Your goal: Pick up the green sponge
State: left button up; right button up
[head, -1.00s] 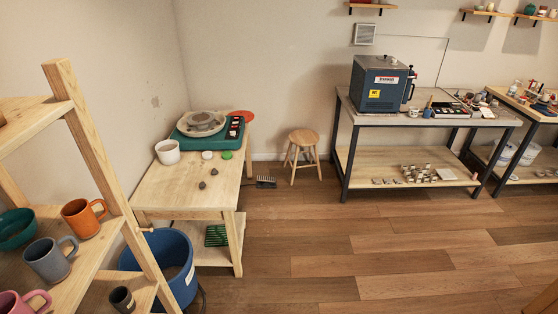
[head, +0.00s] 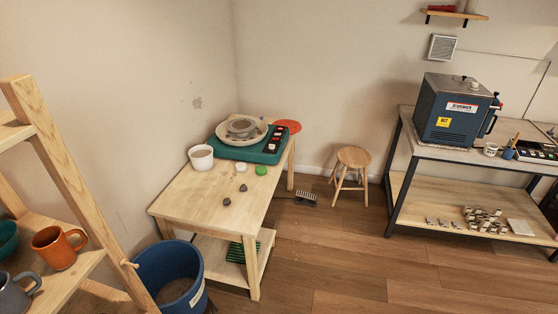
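A small round bright green thing (head: 261,170), which looks like the green sponge, lies on the wooden table (head: 190,205) in the head view. It sits in front of the green pottery wheel (head: 262,150), near the table's right edge. A small white round thing (head: 241,168) lies to its left, and two dark grey lumps (head: 235,196) lie nearer to me. Neither of my grippers shows in the head view.
A wooden shelf with mugs (head: 58,246) stands close on the left. A blue bucket (head: 172,272) stands before the table. A stool (head: 351,170) and a kiln bench (head: 470,165) stand at the back right.

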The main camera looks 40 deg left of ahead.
aim_at(262, 170)
jog(key=u, duration=0.2)
jog(key=i, duration=1.8)
jog(key=u, duration=1.45)
jog(key=i, duration=1)
jog(key=u, duration=1.2)
jog(key=i, duration=0.25)
jog(key=u, duration=0.15)
